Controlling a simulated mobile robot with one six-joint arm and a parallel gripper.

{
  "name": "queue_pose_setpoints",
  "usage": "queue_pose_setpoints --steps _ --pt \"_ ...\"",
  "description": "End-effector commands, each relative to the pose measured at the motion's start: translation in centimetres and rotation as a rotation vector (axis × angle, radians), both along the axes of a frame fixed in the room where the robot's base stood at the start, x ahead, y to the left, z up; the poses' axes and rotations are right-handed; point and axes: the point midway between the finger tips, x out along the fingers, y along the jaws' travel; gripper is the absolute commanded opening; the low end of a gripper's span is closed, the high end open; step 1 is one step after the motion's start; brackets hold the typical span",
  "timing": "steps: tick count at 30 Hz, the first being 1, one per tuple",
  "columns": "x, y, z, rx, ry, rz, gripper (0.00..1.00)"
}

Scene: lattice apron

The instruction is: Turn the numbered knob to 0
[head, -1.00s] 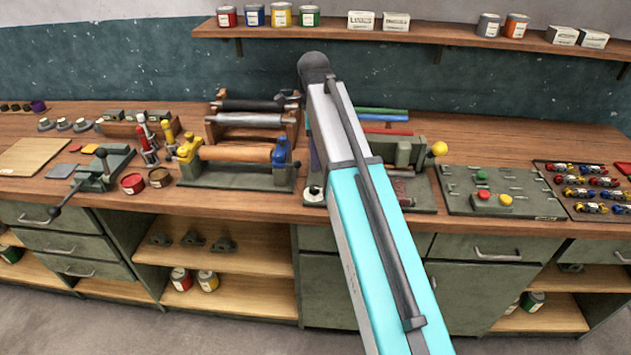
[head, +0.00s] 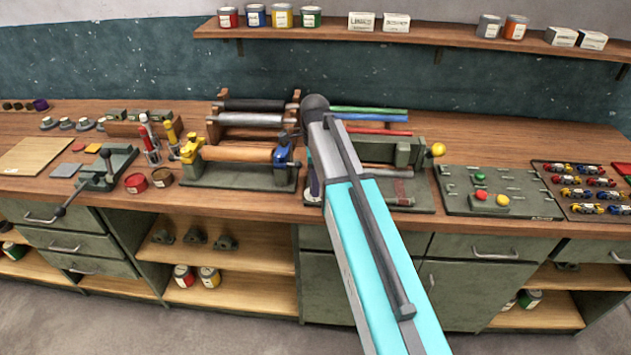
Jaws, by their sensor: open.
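I cannot make out a numbered knob or its marks in the head view. My arm crosses the middle of the bench and covers part of what stands there. My gripper does not show; it is hidden behind my arm. A small dark and pale part shows just left of my arm near the bench's front edge, too small and covered to identify. Right of my arm stands a grey-green press (head: 393,151) with a yellow ball at its end. Left of my arm is a roller stand (head: 240,174) with yellow and blue end blocks.
A panel with red, green and yellow buttons (head: 499,204) lies on the right of the bench. A tray of small coloured parts (head: 548,168) is at far right. A lever vise (head: 103,172) stands at left. A shelf (head: 350,34) with cans and boxes hangs above.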

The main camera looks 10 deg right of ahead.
Motion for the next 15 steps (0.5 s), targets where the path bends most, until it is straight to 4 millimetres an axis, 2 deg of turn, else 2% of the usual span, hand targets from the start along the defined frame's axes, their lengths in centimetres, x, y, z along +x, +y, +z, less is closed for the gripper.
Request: queue_pose_setpoints --steps 6,15 --pt "-0.03 -0.05 -0.78 0.000 0.000 -0.001 0.45" --pt "-0.01 -0.08 -0.88 0.000 0.000 -0.001 0.45"
